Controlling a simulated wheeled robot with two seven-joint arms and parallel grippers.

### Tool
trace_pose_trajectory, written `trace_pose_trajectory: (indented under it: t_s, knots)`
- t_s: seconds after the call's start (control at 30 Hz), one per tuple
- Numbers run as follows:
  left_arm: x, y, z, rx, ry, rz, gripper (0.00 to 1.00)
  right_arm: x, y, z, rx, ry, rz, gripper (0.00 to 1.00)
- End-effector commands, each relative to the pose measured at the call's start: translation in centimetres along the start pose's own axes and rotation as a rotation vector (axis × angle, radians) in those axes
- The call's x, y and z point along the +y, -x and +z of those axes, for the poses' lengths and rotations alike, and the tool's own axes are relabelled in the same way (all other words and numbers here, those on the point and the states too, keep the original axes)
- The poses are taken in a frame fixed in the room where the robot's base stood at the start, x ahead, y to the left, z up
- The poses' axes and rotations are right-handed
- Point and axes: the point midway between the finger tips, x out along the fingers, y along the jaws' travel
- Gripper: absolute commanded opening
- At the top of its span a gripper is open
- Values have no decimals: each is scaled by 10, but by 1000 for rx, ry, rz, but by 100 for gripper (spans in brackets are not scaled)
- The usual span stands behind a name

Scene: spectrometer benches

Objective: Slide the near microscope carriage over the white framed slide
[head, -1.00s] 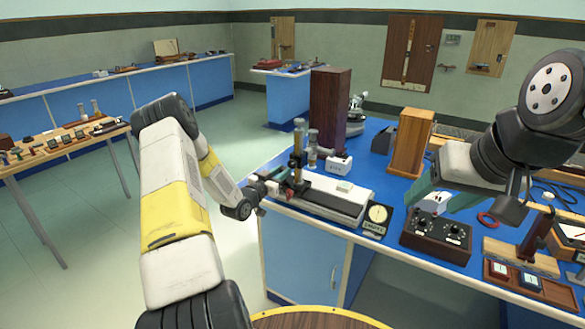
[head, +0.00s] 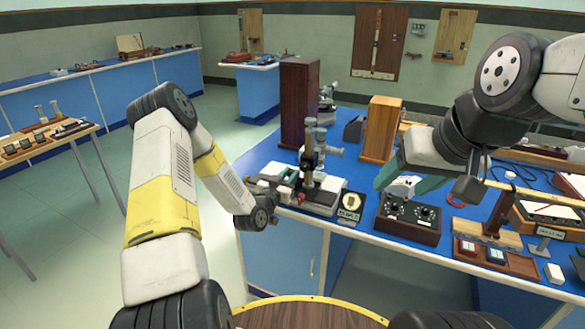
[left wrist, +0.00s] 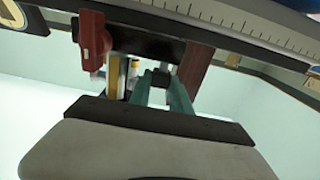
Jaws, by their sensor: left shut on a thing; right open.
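My left gripper (head: 289,179) is at the carriage's left side. In the left wrist view its teal fingers (left wrist: 161,88) are closed on a small dark part of the carriage. A red lever (left wrist: 95,35) and a ruled scale (left wrist: 245,20) show there too. My right gripper (head: 415,182) is open and empty above the bench.
Right of the base stand a round dial (head: 350,203) and a dark control box (head: 407,218). Behind are a tall dark wooden box (head: 298,100) and a lighter wooden box (head: 380,128). A tray with small blocks (head: 495,258) lies at the right front. Open floor is at left.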

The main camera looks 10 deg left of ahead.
Motion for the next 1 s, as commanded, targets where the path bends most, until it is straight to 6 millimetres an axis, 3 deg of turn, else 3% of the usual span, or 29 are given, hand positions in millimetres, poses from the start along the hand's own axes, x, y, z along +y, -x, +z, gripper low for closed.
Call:
trace_pose_trajectory:
  t_s: [0.03, 0.13, 0.47, 1.0]
  knots:
    - [-1, 0, 0, 1, -1, -2, 27, 0, 0, 0, 0, 0, 0, 60]
    - [-1, 0, 0, 1, -1, -2, 45, 0, 0, 0, 0, 0, 0, 60]
    - [-1, 2, 0, 0, 0, -1, 45, 0, 0, 0, 0, 0, 0, 60]
    - [-2, 74, 0, 0, -1, -2, 45, 0, 0, 0, 0, 0, 0, 60]
